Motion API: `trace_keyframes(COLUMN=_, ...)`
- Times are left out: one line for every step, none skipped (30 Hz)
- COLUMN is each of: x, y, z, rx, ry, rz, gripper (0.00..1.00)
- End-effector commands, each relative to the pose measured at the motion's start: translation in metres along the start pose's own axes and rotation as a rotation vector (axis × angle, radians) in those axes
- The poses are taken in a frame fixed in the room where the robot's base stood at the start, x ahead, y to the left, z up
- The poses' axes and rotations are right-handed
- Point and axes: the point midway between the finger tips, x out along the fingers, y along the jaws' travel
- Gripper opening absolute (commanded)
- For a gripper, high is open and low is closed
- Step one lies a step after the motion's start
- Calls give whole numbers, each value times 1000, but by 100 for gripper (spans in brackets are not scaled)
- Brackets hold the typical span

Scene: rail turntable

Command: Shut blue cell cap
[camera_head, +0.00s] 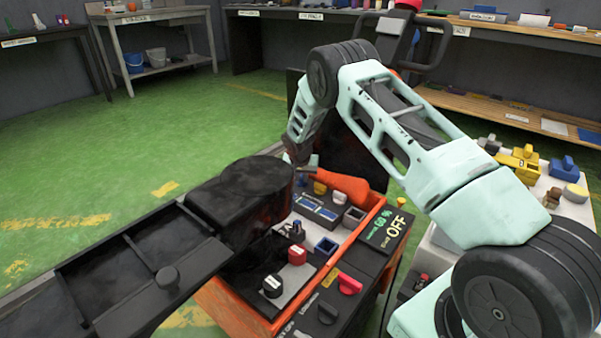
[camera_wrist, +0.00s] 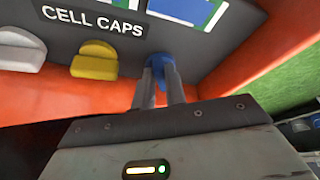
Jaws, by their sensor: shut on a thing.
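The blue cell cap (camera_wrist: 161,62) stands at the end of a row on the grey panel marked CELL CAPS, in the wrist view. My gripper (camera_wrist: 163,80) is shut on it, one finger on each side, and hides its lower part. A yellow cap (camera_wrist: 95,61) and a white cap (camera_wrist: 22,50) are beside it. Two blue rectangles (camera_wrist: 186,8) lie on the panel past the caps. In the head view my gripper (camera_head: 303,168) reaches down at the back of the orange-framed unit, and the blue cap (camera_head: 301,181) shows only as a small patch.
An orange wall (camera_wrist: 250,50) is close on the right of the blue cap. In the head view a black arm-like structure (camera_head: 240,195) and an orange handle-like part (camera_head: 343,185) crowd the gripper. Red and black knobs (camera_head: 297,254) stand nearer.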

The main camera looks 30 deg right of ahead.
Motion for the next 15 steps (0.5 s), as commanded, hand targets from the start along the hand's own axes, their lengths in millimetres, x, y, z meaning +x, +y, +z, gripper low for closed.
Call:
trace_keyframes(x=-4, y=3, z=-2, rx=-37, ry=-2, rz=-16, gripper=0)
trace_keyframes(x=-4, y=3, z=-1, rx=-63, ry=-3, rz=-27, gripper=0)
trace_keyframes(x=-4, y=4, z=-2, rx=-97, ry=-2, rz=-42, gripper=0)
trace_keyframes(x=-4, y=5, z=-2, rx=-123, ry=-3, rz=-53, gripper=0)
trace_keyframes(x=-4, y=5, z=-2, rx=-149, ry=-3, rz=-65, gripper=0)
trace_keyframes(x=-3, y=6, z=-2, rx=-184, ry=-3, rz=-79, gripper=0)
trace_keyframes(x=-3, y=6, z=-2, rx=-210, ry=-3, rz=-90, gripper=0)
trace_keyframes(x=-3, y=7, z=-2, rx=-235, ry=-3, rz=-101, gripper=0)
trace_keyframes(x=-3, y=8, z=-2, rx=-269, ry=-3, rz=-116, gripper=0)
trace_keyframes(x=-2, y=8, z=-2, rx=-295, ry=-4, rz=-126, gripper=0)
trace_keyframes(x=-2, y=9, z=-2, rx=-320, ry=-3, rz=-137, gripper=0)
trace_keyframes(x=-2, y=9, z=-3, rx=-354, ry=-2, rz=-151, gripper=0)
trace_keyframes(x=-2, y=10, z=-3, rx=-377, ry=-2, rz=-161, gripper=0)
trace_keyframes(x=-2, y=10, z=-3, rx=-401, ry=-2, rz=-171, gripper=0)
trace_keyframes(x=-1, y=11, z=-3, rx=-430, ry=-2, rz=-184, gripper=0)
